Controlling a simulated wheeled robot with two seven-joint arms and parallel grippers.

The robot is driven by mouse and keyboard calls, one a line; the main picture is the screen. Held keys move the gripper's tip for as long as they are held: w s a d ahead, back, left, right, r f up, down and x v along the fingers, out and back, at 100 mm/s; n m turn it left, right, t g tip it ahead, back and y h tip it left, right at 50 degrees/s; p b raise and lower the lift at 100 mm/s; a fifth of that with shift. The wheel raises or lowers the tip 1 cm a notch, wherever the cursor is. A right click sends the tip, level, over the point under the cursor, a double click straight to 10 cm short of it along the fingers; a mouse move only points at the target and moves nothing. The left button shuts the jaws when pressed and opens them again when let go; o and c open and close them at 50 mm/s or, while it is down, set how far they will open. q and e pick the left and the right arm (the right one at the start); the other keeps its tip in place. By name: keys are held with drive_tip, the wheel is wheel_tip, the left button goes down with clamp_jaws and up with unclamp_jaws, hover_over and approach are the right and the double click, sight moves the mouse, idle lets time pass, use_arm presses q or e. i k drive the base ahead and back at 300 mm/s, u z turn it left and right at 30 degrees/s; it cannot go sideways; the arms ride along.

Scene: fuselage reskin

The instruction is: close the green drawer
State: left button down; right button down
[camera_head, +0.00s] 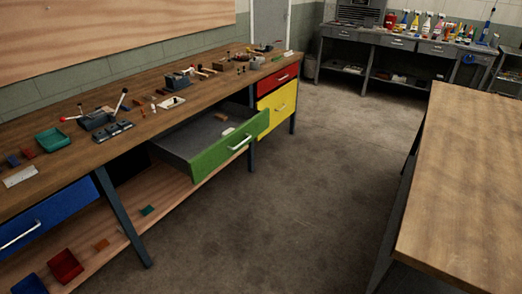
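The green drawer (222,148) stands pulled out from under the long workbench on the left. Its green front has a pale bar handle (240,142) and faces right, towards the open floor. Its grey inside (196,136) is visible and holds a couple of small light and brown items. Neither of my grippers shows in the head view, so I cannot see whether they are open or shut.
The workbench (143,82) carries tools and small parts. A red drawer (278,79), a yellow drawer (277,106) and a blue drawer (45,220) appear under it. The floor (300,170) is clear between it and the wooden table (475,170) at right.

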sight(195, 146)
drive_tip(key=z, duration=0.1)
drive_tip(key=i, duration=0.9)
drive_tip(key=u, duration=0.35)
